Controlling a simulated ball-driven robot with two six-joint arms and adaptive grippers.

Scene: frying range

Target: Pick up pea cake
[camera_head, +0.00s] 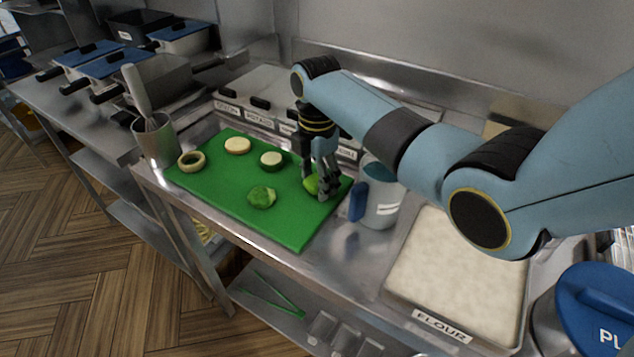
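A green cutting board (225,185) lies on the steel counter. A round, lumpy green piece (262,197) sits near its front middle. Another bright green piece (311,184) is at the board's right end, partly hidden by my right gripper (324,193). Either could be the pea cake; I cannot tell which from looks alone. My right gripper points down, its fingers low at the bright green piece, close to or touching it. The fingers overlap in this view, so whether they are shut on it is unclear. My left gripper is not in view.
The board also holds a pale ring (191,161), a pale round slice (237,145) and a green-edged slice (271,158). A blue-handled jug (382,195) stands right of the gripper, near a flour tray (455,275). A utensil pot (156,140) stands left; labelled bins (262,92) are behind.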

